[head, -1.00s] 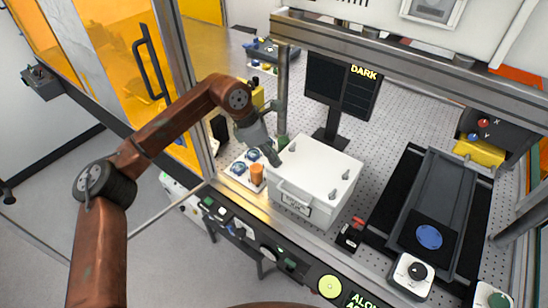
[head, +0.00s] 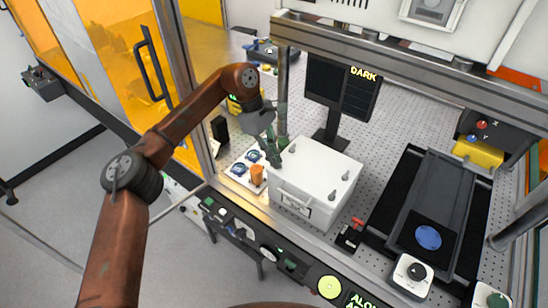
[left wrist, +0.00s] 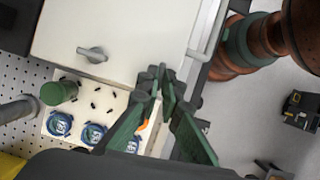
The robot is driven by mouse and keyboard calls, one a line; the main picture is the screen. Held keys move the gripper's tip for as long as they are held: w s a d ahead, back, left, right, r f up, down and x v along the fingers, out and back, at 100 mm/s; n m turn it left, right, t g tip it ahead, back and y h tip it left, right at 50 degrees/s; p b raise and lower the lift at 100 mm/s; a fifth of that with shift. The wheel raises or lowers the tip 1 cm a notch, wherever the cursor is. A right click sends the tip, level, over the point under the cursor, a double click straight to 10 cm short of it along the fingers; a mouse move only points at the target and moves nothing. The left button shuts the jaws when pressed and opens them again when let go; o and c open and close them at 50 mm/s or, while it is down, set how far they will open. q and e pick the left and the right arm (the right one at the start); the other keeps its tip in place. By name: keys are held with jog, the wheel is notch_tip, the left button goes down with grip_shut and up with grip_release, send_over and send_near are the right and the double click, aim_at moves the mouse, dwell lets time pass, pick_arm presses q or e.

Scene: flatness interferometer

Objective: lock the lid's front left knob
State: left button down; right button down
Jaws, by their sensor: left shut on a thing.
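The white box's lid (head: 318,165) is closed, with small grey knobs on top. The back left knob (head: 292,148) stands near the left edge, and it also shows in the left wrist view (left wrist: 92,53). Two more knobs are on the right, the back one (head: 345,176) and the front one (head: 332,196). My left gripper (head: 276,162) is at the lid's front left corner, its fingers pointing down. In the left wrist view its fingertips (left wrist: 161,82) are closed together at that corner. The front left knob is hidden between them, so its angle cannot be told. My right gripper is out of view.
A front handle (head: 293,194) juts from the box. Left of it are an orange item (head: 257,175) and blue round parts on a white tray (head: 243,178). A green post (left wrist: 58,93) stands near the lid. A dark monitor (head: 342,92) is behind; a dark rail stage (head: 436,200) is right.

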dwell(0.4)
pick_arm(q)
jog(key=c, duration=2.1)
grip_release()
jog(key=shift+r, duration=0.1)
notch_tip(320, 180, up, 10)
jog(key=shift+f, duration=0.1)
